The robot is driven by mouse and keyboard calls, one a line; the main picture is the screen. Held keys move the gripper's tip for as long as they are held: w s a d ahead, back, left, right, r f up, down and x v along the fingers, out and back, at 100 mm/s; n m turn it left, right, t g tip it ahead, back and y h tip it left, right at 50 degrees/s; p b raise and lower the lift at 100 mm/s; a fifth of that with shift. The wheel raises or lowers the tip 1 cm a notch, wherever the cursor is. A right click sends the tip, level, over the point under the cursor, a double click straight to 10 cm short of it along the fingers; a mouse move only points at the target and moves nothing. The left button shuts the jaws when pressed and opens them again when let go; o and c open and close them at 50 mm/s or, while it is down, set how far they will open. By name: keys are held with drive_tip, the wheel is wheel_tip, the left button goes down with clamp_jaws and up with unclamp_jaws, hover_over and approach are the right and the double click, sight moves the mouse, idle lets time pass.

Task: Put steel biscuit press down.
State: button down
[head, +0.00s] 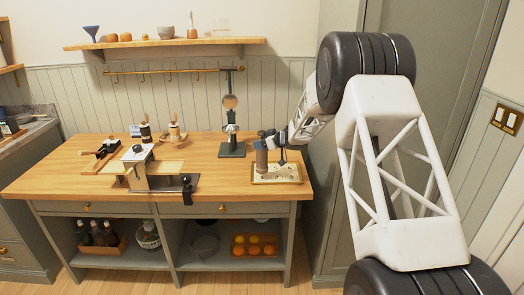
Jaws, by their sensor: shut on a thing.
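The steel biscuit press (261,159) looks like a small upright grey-brown cylinder near the right end of the wooden table (215,177). My gripper (266,139) is shut at its upper part, reaching in from the right. The press is at the left side of a shallow patterned tray (286,174). I cannot tell whether its bottom touches the tray or hangs just above it. The fingertips are small and partly hidden in this view.
A dark stand with a round head (231,128) rises just left of the tray. A metal-and-wood device (148,176) is clamped at the table's front left, with several small tools behind it. Table between device and stand is mostly clear. A wall shelf (165,43) is above.

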drive_tip(key=shift+f, duration=1.8)
drive_tip(key=shift+c, duration=1.5)
unclamp_jaws()
drive_tip(key=shift+f, duration=0.1)
drive_tip(key=shift+r, duration=0.2)
drive_tip(key=v, duration=1.2)
